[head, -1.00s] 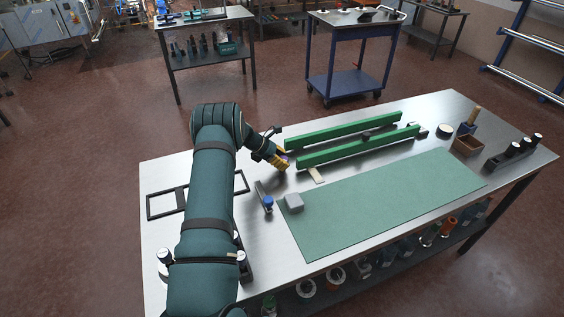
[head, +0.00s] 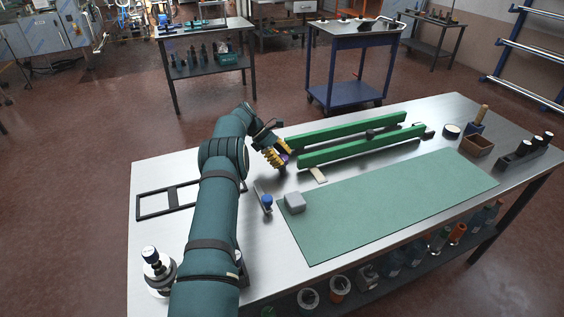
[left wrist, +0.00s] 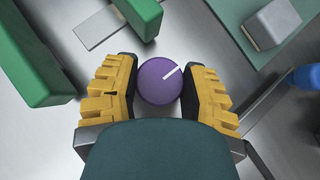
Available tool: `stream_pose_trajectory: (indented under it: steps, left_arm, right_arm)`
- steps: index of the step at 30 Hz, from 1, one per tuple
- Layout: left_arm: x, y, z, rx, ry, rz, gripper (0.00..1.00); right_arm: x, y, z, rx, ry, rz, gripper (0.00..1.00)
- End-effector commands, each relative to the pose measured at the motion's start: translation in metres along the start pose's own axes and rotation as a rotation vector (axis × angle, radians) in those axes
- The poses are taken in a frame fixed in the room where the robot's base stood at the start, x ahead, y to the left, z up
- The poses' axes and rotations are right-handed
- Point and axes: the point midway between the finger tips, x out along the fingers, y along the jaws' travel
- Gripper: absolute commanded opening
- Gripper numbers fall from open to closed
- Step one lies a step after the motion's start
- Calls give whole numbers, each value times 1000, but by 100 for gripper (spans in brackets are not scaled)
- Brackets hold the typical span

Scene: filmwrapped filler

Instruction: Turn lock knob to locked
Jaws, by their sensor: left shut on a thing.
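A round purple knob (left wrist: 160,84) with a white line on its top shows in the left wrist view. The line points up and to the right. My left gripper (left wrist: 160,92) has its yellow fingers on both sides of the knob and is shut on it. In the head view my left gripper (head: 276,158) is low over the metal table, near the left ends of the green rails, and mostly hides the knob. My right gripper is not in view.
Two long green rails (head: 345,131) lie beyond a green mat (head: 390,203). A grey block (head: 294,203) sits on the mat's left corner, with a blue-topped part (head: 267,202) beside it. A black frame (head: 167,201) lies left of my arm on the metal table (head: 148,230).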

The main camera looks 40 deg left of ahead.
Motion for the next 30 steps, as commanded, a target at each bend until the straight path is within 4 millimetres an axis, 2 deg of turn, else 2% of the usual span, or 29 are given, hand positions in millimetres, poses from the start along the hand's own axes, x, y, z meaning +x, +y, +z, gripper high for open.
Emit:
stream_pose_trajectory:
  steps: [16, 17, 19, 30]
  left_arm:
    - [2, -1, 0, 14, -2, -20, 9]
    - [2, -1, 0, 14, -2, -20, 51]
    - [2, -1, 0, 14, -2, -19, 75]
    - [-2, 0, 2, 15, -1, -16, 77]
  right_arm:
    - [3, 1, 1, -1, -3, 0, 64]
    - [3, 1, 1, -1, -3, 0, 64]
    - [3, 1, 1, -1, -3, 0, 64]
    - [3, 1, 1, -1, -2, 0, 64]
